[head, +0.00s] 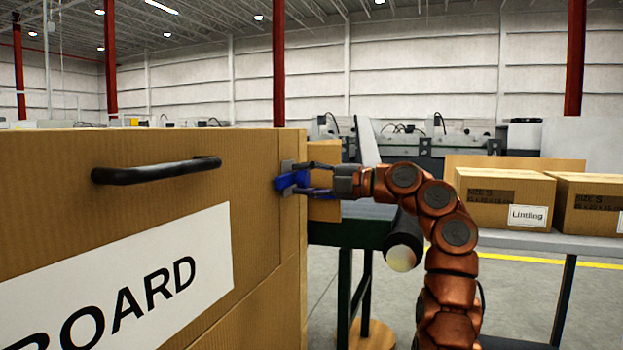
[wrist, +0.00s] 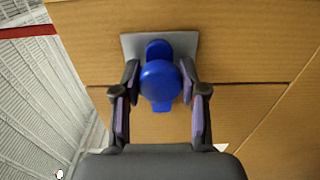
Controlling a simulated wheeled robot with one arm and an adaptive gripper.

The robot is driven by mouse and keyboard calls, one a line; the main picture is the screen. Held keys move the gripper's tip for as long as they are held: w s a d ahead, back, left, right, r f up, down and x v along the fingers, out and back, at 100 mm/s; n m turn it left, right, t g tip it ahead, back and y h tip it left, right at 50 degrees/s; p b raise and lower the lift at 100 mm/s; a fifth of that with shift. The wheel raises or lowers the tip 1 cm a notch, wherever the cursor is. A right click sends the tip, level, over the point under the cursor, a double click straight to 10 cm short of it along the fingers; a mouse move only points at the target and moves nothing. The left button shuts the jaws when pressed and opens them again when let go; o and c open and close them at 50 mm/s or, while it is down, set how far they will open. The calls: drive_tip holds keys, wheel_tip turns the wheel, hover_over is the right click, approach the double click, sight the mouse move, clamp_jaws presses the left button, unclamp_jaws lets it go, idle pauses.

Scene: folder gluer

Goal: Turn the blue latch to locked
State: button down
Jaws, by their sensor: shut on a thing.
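The blue latch (head: 290,181) is on the right edge of the large brown cardboard-look cabinet (head: 240,200). In the wrist view the latch (wrist: 160,82) has a round knob with a tab above and a tab below, on a grey plate (wrist: 187,44). My gripper (head: 300,178) reaches the latch from the right. In the wrist view my gripper (wrist: 160,95) has one dark finger with a purple pad on each side of the knob, and is shut on it. The latch's back is hidden, and no lock marking shows.
A black handle (head: 157,170) sticks out of the cabinet front, left of the latch. A white label (head: 130,280) is below it. Cardboard boxes (head: 505,197) stand on a grey table (head: 540,238) at the right. Machinery lies behind my arm.

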drive_tip(key=shift+w+f, duration=0.1)
drive_tip(key=shift+f, duration=0.05)
drive_tip(key=c, duration=0.6)
unclamp_jaws()
drive_tip(key=shift+c, duration=0.2)
drive_tip(key=shift+d, duration=0.15)
drive_tip(key=v, duration=1.2)
